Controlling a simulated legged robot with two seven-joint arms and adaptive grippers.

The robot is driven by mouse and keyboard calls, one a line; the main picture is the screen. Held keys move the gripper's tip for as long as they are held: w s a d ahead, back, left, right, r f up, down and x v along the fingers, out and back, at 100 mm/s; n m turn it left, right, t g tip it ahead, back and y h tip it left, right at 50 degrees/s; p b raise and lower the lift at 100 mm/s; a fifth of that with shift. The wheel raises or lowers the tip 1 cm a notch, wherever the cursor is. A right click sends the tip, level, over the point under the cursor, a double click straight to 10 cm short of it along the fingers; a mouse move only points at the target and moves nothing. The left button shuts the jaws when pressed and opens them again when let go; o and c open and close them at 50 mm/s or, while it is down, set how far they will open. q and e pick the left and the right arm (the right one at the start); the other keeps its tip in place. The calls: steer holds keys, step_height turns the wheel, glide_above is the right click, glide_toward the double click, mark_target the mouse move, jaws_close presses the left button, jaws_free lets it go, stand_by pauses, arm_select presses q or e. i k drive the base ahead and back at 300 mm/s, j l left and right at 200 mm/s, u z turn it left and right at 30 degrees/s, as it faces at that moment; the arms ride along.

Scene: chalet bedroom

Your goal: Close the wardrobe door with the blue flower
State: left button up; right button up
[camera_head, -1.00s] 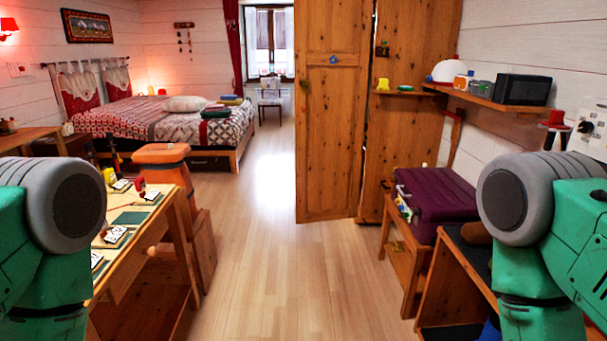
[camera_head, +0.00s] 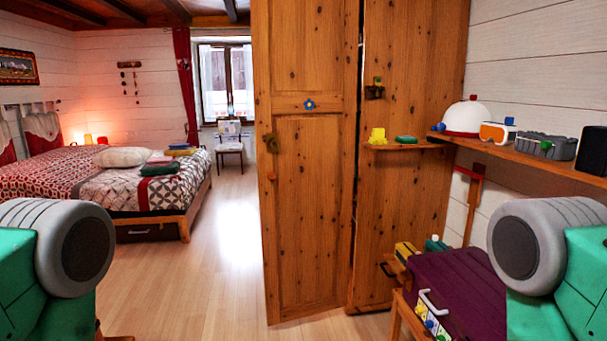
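The wooden wardrobe door with the blue flower (camera_head: 308,180) stands open in the middle of the view. The blue flower (camera_head: 309,104) is on its upper crossbar. A metal latch (camera_head: 271,143) sits at the door's left edge. A dark gap shows between the door's right edge and the wooden wardrobe panel (camera_head: 405,215). Green and grey parts of my two arms show at the lower left and lower right, well in front of the door. Neither gripper is in view.
A purple suitcase (camera_head: 462,290) lies on a wooden bench to the right of the door. A wall shelf (camera_head: 535,157) holds a white dome, goggles and a dark speaker. A small ledge (camera_head: 407,146) carries yellow and green items. The floor (camera_head: 225,265) left of the door is clear, up to the bed (camera_head: 110,180).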

mark_target(305, 52)
steer(key=i+j+z, duration=0.35)
steer(key=i+j, duration=0.15)
steer(key=i+j+z, duration=0.55)
steer(key=z, duration=0.3)
steer(key=j, duration=0.1)
